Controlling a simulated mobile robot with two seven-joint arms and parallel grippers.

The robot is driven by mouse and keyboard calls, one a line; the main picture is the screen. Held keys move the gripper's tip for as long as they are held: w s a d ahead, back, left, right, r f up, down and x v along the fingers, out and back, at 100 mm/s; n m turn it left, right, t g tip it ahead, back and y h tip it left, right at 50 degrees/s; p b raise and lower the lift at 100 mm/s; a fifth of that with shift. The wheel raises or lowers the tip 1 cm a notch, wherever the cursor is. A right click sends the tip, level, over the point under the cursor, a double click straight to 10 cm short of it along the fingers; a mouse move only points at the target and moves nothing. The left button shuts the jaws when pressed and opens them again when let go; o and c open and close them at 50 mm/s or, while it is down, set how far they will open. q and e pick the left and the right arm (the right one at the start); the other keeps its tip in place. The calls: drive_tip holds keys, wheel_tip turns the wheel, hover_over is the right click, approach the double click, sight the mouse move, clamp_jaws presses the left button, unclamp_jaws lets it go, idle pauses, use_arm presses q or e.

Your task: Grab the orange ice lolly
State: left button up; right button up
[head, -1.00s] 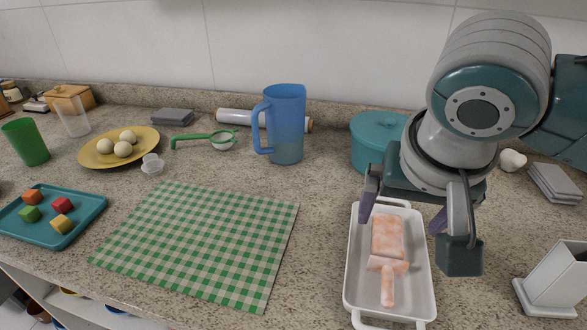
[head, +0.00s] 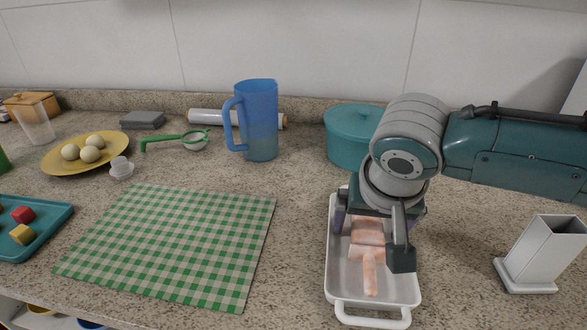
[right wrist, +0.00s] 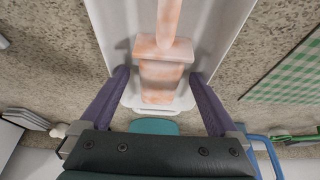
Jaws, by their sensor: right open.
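The orange ice lolly (head: 368,255), mottled pale orange and white, lies in a white tray (head: 335,279) at the right of the counter. Its stick points to the tray's near end. The lolly also shows in the right wrist view (right wrist: 160,76). My right gripper (head: 379,222) is over the tray's far half, open and empty. In the right wrist view its purple fingers (right wrist: 160,74) stand one on each side of the lolly's wide body, with gaps. I cannot tell whether the fingertips are down at its height. My left gripper is in neither view.
A teal pot (head: 347,140) stands close behind the tray. A white upright holder (head: 540,255) stands to the right. A blue pitcher (head: 262,125) is behind left. A green checked cloth (head: 170,245) lies flat to the left.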

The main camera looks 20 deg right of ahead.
drive_tip(key=c, duration=1.4)
drive_tip(key=shift+c, duration=0.6)
drive_tip(key=shift+r, duration=0.1)
